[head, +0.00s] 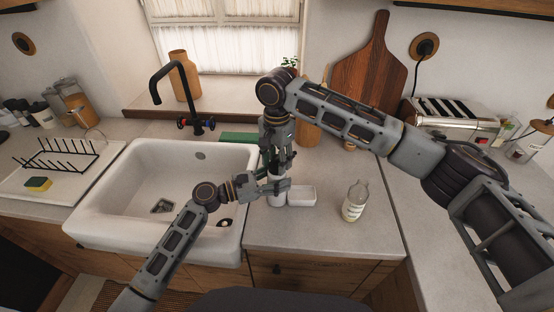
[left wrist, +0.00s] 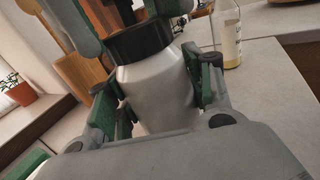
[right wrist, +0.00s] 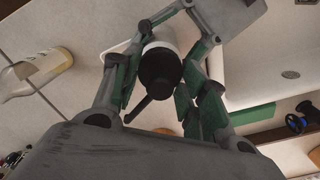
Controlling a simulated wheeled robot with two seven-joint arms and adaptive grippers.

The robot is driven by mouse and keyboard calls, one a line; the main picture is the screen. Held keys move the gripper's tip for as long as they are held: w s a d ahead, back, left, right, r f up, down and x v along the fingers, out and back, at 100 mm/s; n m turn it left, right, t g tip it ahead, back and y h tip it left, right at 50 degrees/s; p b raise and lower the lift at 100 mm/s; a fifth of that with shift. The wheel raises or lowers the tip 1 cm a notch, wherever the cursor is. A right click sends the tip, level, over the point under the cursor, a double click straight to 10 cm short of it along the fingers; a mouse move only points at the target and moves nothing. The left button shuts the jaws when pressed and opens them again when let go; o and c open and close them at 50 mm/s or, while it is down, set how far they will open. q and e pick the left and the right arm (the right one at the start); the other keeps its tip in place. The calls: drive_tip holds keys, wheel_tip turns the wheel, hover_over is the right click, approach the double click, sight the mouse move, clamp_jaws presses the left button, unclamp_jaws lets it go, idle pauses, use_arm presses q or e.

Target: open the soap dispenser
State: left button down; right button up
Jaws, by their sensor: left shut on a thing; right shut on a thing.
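The soap dispenser is a white bottle (left wrist: 155,90) with a black pump top, standing upright on the counter right of the sink. In the head view its lower body (head: 277,199) shows below my grippers. My left gripper (head: 272,187) is shut on the bottle's body from the side; its green pads lie on both sides in the left wrist view. My right gripper (head: 273,160) points down from above and is shut on the black pump top (right wrist: 159,70). The pump's spout shows between the right fingers. In the head view the grippers hide most of the dispenser.
A white soap dish (head: 302,197) sits close beside the dispenser. A clear bottle with pale contents (head: 354,203) stands farther right. The white sink (head: 130,190) is to the left. Cutting boards (head: 366,75) lean at the wall. The counter's front right is clear.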

drive_tip(key=n, duration=0.7)
drive_tip(key=shift+n, duration=0.4)
drive_tip(key=n, duration=0.7)
drive_tip(key=shift+a+n, duration=0.1)
drive_tip(key=shift+n, duration=0.3)
drive_tip(key=n, duration=0.7)
drive_tip(key=shift+s, duration=0.1)
drive_tip(key=n, duration=0.7)
drive_tip(key=shift+n, duration=0.3)
drive_tip(key=shift+r, duration=1.25)
idle(0.3)
